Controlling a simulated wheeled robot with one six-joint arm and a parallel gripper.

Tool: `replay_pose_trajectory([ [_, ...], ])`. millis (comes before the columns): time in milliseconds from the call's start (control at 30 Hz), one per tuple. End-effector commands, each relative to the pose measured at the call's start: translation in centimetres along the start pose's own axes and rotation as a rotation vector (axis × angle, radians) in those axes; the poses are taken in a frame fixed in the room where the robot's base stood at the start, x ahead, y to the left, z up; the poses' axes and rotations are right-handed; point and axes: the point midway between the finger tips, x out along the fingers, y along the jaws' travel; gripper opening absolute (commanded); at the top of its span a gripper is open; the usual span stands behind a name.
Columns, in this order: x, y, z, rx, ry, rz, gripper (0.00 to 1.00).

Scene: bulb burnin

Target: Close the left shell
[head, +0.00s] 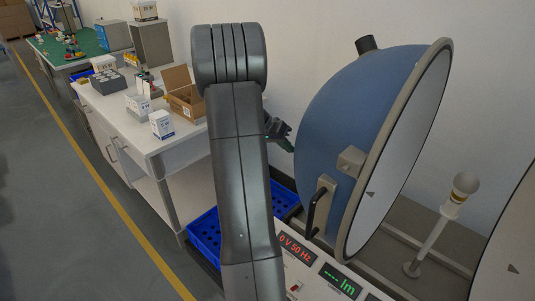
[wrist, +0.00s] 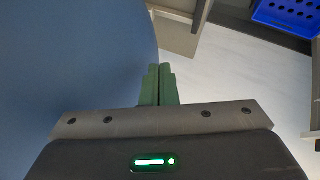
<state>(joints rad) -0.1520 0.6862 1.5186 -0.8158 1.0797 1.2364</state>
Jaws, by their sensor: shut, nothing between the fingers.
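The left shell (head: 352,105) is a large blue half-sphere with a grey rim and a white inside, standing open at the right in the head view. It has a black handle (head: 314,212) low on its near side. Its blue outer surface fills the left of the wrist view (wrist: 70,60). My gripper (head: 287,146) is at the left of the shell's outer side, partly hidden behind my arm. Its green fingers (wrist: 160,84) are together and empty in the wrist view. I cannot tell whether they touch the shell.
A bulb (head: 465,184) stands on a post right of the shell. The right shell's edge (head: 508,250) shows at far right. A control panel (head: 325,276) lies in front. A blue crate (head: 205,236) is below my arm. A white bench (head: 150,140) with boxes stands left.

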Motion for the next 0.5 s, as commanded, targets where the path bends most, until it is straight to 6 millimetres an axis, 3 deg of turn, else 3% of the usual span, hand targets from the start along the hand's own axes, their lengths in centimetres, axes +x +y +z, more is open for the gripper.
replay_pose_trajectory([
  [167, 0.40, 1.39, -0.15, 0.001, 0.000, 0.000, 0.00],
  [500, 0.55, 1.53, -0.11, 0.000, 0.000, 0.000, 0.00],
])
